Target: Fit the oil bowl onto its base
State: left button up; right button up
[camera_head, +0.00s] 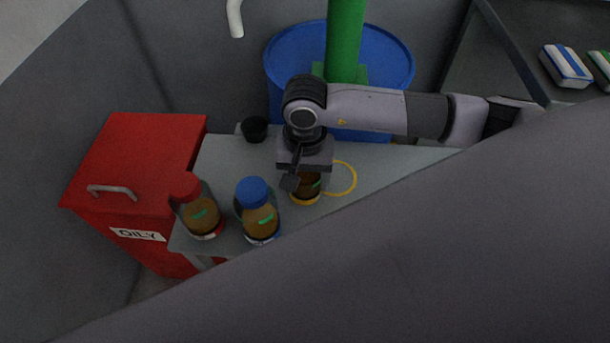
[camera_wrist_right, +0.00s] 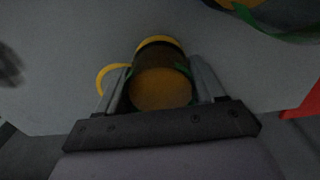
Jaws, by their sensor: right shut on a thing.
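An amber, see-through bowl (camera_head: 306,187) with a green mark and a yellow band at its lower end is upright at the grey table. I take it to be the oil bowl. My right gripper (camera_head: 304,178) points down and is shut on it. The wrist view shows the bowl (camera_wrist_right: 162,85) between the two fingers. A thin yellow ring (camera_head: 353,184) is beside the bowl on the table, and it also shows in the wrist view (camera_wrist_right: 102,77). I cannot tell which thing is the base, or whether the bowl touches the table. My left gripper is not in view.
A red-capped bottle (camera_head: 200,216) and a blue-capped bottle (camera_head: 259,221) stand left of the gripper. A small black cup (camera_head: 254,130) is at the table's back. A red OILY bin (camera_head: 140,150) is at left; a blue drum (camera_head: 285,60) is behind. The table (camera_head: 385,172) right of the ring is clear.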

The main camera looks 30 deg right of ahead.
jog(key=shift+f, duration=0.2)
jog(key=o, duration=1.3)
jog(key=shift+r, duration=0.1)
